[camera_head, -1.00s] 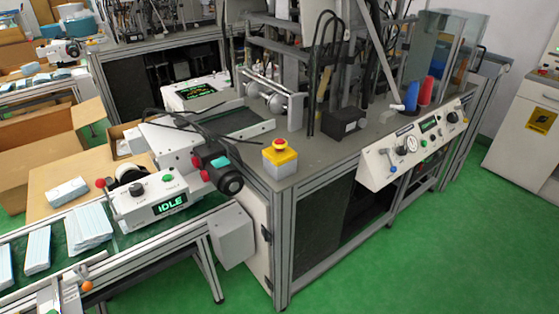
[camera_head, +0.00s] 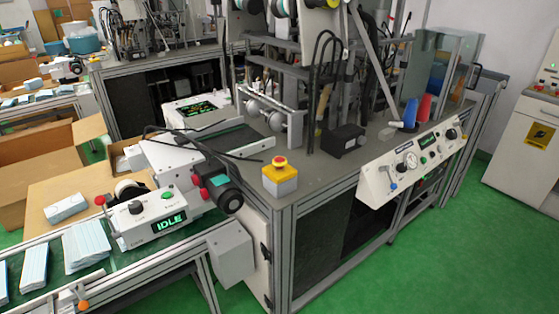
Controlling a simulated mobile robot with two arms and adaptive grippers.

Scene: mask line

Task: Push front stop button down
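A red mushroom stop button (camera_head: 279,161) sits on a yellow and grey box (camera_head: 279,178) at the front corner of the grey machine table. The button's top is clear and nothing touches it. To its left, a white control unit (camera_head: 160,215) with a green IDLE display stands over the conveyor. Whether the button is pressed or raised is too small to tell. Neither of my grippers shows in the head view.
A sloped control panel (camera_head: 415,160) with gauge and knobs hangs on the table's right side. A black box (camera_head: 346,141) stands behind the button. Stacks of masks (camera_head: 86,246) lie on the conveyor at left. The green floor (camera_head: 430,260) at the front right is free.

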